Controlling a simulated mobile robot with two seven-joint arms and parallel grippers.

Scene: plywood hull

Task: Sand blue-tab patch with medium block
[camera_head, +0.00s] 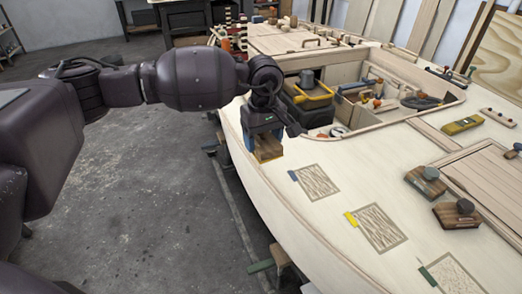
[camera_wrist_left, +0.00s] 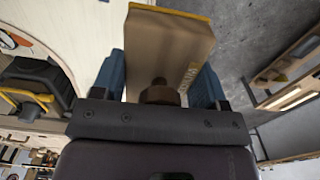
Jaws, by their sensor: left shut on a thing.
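My left gripper (camera_head: 264,128) is shut on a wooden sanding block (camera_head: 268,152) with a yellow edge, held by its knob at the hull's left edge. In the left wrist view the block (camera_wrist_left: 168,50) sits between the blue fingers of my left gripper (camera_wrist_left: 160,80). The blue-tab patch (camera_head: 315,181), a rough hatched rectangle, lies on the deck to the lower right of the block. Its blue tab (camera_head: 293,176) is at its left corner. The block is apart from the patch. My right gripper is not in view.
The yellow-tab patch (camera_head: 377,228) and green-tab patch (camera_head: 452,274) lie further along the deck. Two other knobbed blocks (camera_head: 425,181) (camera_head: 458,214) rest to their right. An open cockpit (camera_head: 395,95) holds tools and a black-and-yellow toolbox (camera_head: 312,98). The deck around the blue-tab patch is clear.

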